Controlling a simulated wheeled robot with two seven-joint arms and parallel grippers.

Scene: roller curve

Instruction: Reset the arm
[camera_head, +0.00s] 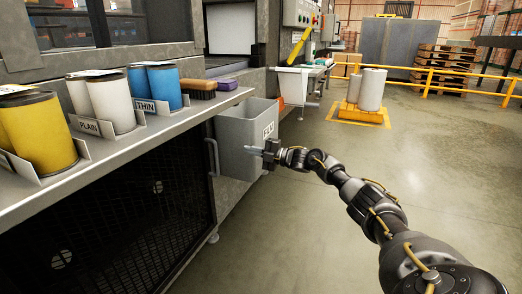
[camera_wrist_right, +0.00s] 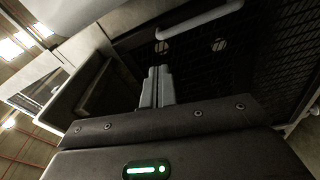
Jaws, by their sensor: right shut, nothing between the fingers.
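My right arm reaches in from the lower right of the head view. Its gripper (camera_head: 256,151) is in front of the grey bin (camera_head: 236,143) that hangs at the end of the shelf. In the right wrist view the two grey fingers (camera_wrist_right: 157,86) lie together, shut with nothing between them. The dark mesh front of the cabinet shows beyond them. I cannot tell whether the gripper touches the bin. My left gripper is in neither view.
The metal shelf (camera_head: 112,152) on the left holds yellow (camera_head: 40,130), white (camera_head: 112,103) and blue (camera_head: 163,86) cylinders, a brown brush (camera_head: 198,88) and a purple block (camera_head: 227,85). A yellow rail (camera_head: 455,74) stands at the back right. The floor (camera_head: 300,225) is open right of the cabinet.

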